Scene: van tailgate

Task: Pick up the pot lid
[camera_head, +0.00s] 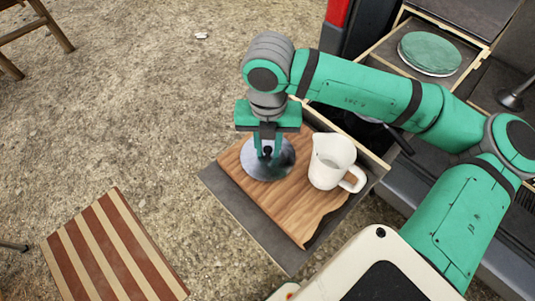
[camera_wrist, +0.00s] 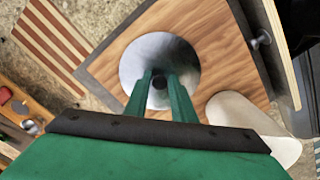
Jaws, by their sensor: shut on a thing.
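The pot lid (camera_head: 282,168) is a round, shiny metal disc with a dark knob at its middle. It is over the wooden board (camera_head: 297,213), at the board's upper left; I cannot tell whether it touches the wood. My gripper (camera_head: 267,154) points down from above and is shut on the lid's knob. In the wrist view the lid (camera_wrist: 150,52) lies beyond my fingers (camera_wrist: 160,86), which close on the knob at its centre.
A white jug (camera_head: 331,162) stands on the board, just right of the lid. The board lies on a dark pull-out tray (camera_head: 232,202). A round green-topped thing (camera_head: 430,53) sits in the van. A striped table (camera_head: 115,250) stands at lower left.

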